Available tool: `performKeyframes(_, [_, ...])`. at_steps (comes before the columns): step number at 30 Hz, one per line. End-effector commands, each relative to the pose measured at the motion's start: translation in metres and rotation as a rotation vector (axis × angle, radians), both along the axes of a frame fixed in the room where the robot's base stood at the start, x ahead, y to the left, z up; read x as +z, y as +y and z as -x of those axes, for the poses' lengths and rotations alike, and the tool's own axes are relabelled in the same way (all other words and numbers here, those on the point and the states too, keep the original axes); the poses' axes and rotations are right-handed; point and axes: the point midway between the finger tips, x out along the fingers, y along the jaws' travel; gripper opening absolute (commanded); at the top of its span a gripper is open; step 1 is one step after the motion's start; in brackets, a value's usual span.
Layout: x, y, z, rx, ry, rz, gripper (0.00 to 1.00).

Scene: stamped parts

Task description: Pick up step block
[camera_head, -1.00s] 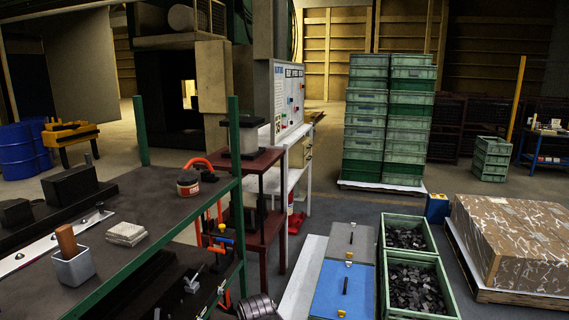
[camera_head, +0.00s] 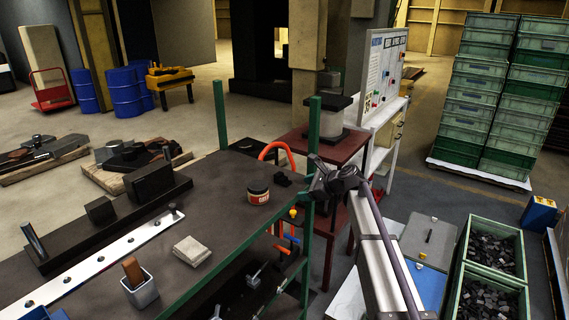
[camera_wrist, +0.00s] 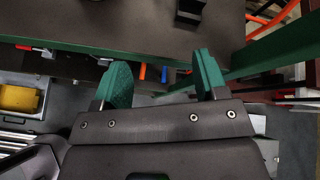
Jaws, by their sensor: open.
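A small dark block with a stepped shape (camera_head: 283,179) lies on the bench top near its right end, just beyond the jar; I take it to be the step block. In the head view my gripper (camera_head: 322,180) is beside the bench's right end, close to the green post and apart from the block.
A jar with an orange label (camera_head: 258,193), a grey slab stack (camera_head: 191,251), a cup with a brown-handled tool (camera_head: 141,289) and larger dark blocks (camera_head: 151,182) stand on the bench. The bench middle is clear.

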Motion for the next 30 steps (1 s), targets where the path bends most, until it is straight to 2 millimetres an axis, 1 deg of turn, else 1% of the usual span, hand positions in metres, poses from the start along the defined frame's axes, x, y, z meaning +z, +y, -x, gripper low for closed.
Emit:
performKeyframes(1, [0.015, 0.005, -0.021, -0.078, 0.074, -0.099, 0.66])
performKeyframes(3, [0.024, 0.008, -0.035, -0.162, 0.164, -0.213, 0.66])
performKeyframes(5, [0.028, 0.009, -0.040, -0.199, 0.207, -0.265, 0.66])
performKeyframes(8, [0.028, 0.010, -0.041, -0.214, 0.226, -0.287, 0.66])
performKeyframes(11, [0.023, 0.015, -0.043, -0.211, 0.226, -0.285, 0.66])
performKeyframes(18, [0.004, 0.050, -0.064, -0.208, 0.224, -0.281, 0.66])
performKeyframes(23, [0.005, 0.055, -0.066, -0.210, 0.225, -0.281, 0.66])
performKeyframes(26, [0.000, 0.063, -0.072, -0.209, 0.224, -0.281, 0.66])
performKeyframes(30, [-0.012, 0.084, -0.086, -0.207, 0.223, -0.281, 0.66])
